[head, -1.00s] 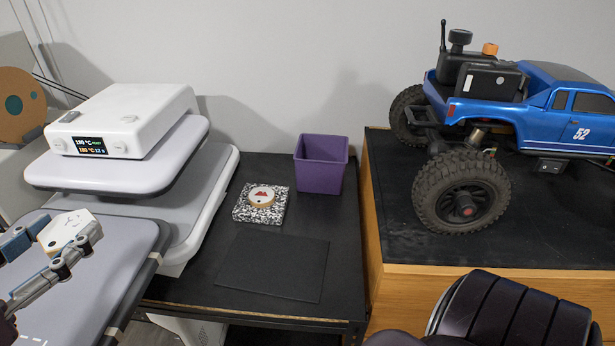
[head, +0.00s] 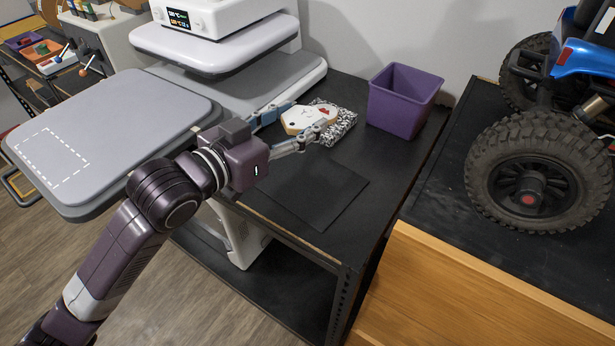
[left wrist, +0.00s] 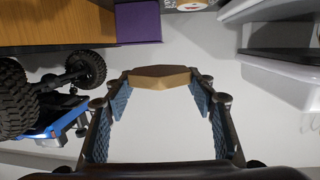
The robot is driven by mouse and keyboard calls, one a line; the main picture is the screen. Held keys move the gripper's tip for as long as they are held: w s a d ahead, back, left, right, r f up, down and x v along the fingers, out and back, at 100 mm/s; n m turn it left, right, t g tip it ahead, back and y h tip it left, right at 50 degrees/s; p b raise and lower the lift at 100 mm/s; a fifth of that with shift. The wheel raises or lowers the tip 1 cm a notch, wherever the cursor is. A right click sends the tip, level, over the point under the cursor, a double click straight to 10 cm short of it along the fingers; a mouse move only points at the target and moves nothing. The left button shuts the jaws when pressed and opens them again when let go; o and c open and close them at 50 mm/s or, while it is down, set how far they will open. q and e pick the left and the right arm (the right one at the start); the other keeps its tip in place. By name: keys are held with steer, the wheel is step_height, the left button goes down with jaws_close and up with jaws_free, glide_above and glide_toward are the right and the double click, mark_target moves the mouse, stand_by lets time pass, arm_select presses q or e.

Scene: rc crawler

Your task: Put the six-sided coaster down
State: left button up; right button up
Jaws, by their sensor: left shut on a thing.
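The six-sided coaster (head: 297,120) has a pale top with a small dark dot and a wooden edge. My left gripper (head: 303,119) is shut on it, one finger on each side. In the head view the coaster overlaps the black-and-white speckled block (head: 345,122); I cannot tell how high above the bench it is. A round coaster with a red mark lay on that block earlier and is now mostly hidden. In the left wrist view the wooden edge of the held coaster (left wrist: 160,77) shows between the blue finger pads. My right gripper is out of view.
A purple bin (head: 402,100) stands right of the block. A thin black mat (head: 318,198) lies bare nearer the bench front. The white-and-grey heat press (head: 225,45) is at the left, its grey plate (head: 120,120) nearer. A blue crawler truck (head: 535,185) stands at the right.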

arm_select(q)
glide_above(300, 182)
step_height(300, 182, down, 10)
steer(key=shift+r, duration=0.15)
steer(key=shift+f, duration=2.4)
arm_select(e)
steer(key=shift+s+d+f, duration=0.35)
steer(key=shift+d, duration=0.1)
arm_select(q)
steer(key=shift+f+b, duration=0.2)
steer(key=shift+b, duration=0.1)
steer(key=o, duration=1.1)
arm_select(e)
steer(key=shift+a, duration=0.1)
